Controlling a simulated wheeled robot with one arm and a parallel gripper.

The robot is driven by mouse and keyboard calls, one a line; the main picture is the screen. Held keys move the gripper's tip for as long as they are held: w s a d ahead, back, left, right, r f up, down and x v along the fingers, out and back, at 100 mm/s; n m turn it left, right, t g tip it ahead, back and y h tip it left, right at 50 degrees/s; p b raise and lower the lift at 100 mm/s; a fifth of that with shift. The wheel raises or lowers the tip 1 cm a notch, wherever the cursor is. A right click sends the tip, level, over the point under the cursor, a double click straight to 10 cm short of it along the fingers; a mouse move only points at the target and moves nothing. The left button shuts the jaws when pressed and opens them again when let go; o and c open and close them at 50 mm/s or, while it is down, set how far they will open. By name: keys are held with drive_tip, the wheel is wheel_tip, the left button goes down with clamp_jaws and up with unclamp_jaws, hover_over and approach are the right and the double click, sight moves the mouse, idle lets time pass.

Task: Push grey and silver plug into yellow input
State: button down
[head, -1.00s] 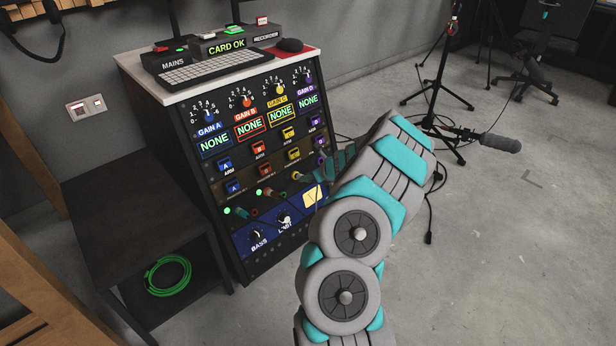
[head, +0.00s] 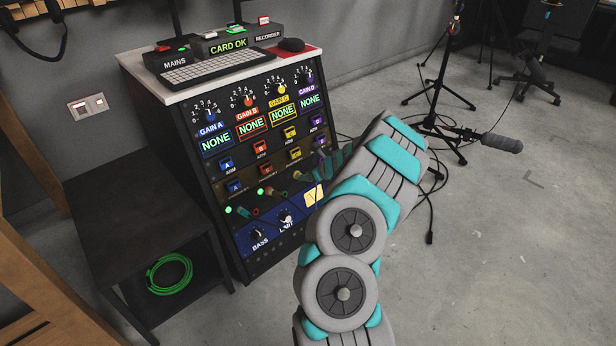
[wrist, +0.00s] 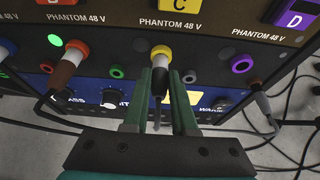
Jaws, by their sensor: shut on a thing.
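The yellow input (wrist: 160,52) is a yellow ring on the dark panel, centred in the wrist view. The grey and silver plug (wrist: 159,82) stands at it, its pale front end against or inside the ring. How deep it sits I cannot tell. A lead hangs from its back end. My gripper (wrist: 161,76) is shut on the plug, with one green finger on each side. In the head view my gripper (head: 325,168) is at the rack's lower right front, and my arm hides part of that area.
An orange-ringed input (wrist: 76,48) holds a brown and white plug (wrist: 64,72), with a lit green lamp above. A purple input (wrist: 242,63) with a grey plug is at right. Knobs sit below.

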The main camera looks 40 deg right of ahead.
drive_tip(key=shift+w, duration=0.1)
drive_tip(key=c, duration=0.6)
unclamp_jaws()
drive_tip(key=shift+c, duration=0.2)
drive_tip(key=v, duration=0.7)
drive_tip(key=shift+s+r, duration=0.25)
drive_tip(key=shift+s, duration=0.1)
